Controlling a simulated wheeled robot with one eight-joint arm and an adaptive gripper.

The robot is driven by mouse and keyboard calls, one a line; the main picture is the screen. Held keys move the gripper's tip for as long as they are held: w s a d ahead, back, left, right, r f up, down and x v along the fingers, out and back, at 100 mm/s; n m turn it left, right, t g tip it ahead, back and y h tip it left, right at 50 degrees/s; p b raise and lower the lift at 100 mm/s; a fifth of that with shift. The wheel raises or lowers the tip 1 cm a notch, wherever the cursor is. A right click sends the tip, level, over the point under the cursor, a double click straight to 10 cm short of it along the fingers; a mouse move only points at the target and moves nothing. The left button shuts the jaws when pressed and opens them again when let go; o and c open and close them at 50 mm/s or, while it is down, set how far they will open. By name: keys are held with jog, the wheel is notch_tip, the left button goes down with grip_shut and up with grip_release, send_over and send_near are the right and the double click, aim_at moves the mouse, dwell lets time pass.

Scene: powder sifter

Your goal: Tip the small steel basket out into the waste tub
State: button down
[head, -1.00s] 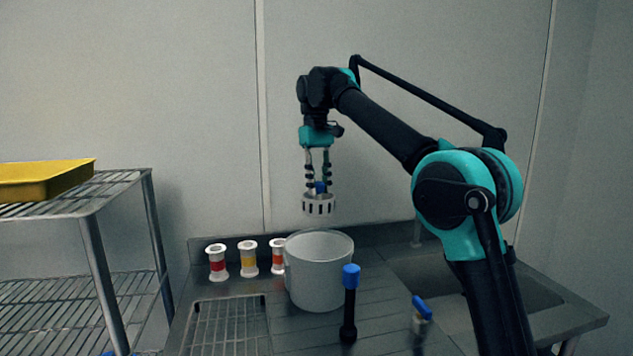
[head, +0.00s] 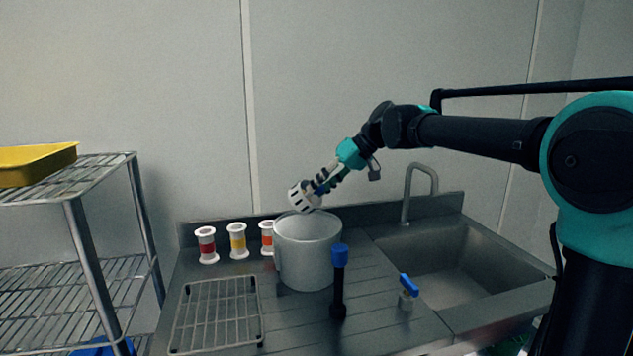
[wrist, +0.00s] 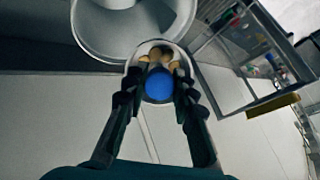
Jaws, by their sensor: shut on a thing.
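The small steel basket (head: 303,197), pale with slots in its wall, hangs tilted just above the rim of the waste tub (head: 308,255), with its open end toward the left. My gripper (head: 321,184) is shut on the basket's blue knob (wrist: 159,85). In the wrist view several tan pieces lie inside the basket (wrist: 134,62) behind the knob. The tub, a large whitish round vessel, stands upright on the steel counter; its rim and part of its inside show at the top of the wrist view (wrist: 90,40). Its floor is mostly hidden.
Three spools with red, yellow and orange bands (head: 237,242) stand left of the tub. A wire rack (head: 215,315) lies front left. A black blue-topped post (head: 339,285) stands in front of the tub. The sink (head: 450,260) is right, a wire shelf (head: 85,205) with a yellow tray (head: 35,165) left.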

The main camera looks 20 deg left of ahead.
jog(key=shift+d+f+n+y, duration=0.2)
jog(key=shift+f+y, duration=0.65)
jog(key=shift+y, duration=1.1)
jog(key=shift+d+f+n+y, duration=0.15)
jog(key=shift+f+y, duration=0.7)
jog(key=shift+y, duration=1.15)
jog(key=shift+d+f+n+y, duration=0.1)
jog(key=shift+d+f+y, duration=0.15)
jog(key=shift+f+y, duration=1.15)
jog(key=shift+r+y, duration=0.55)
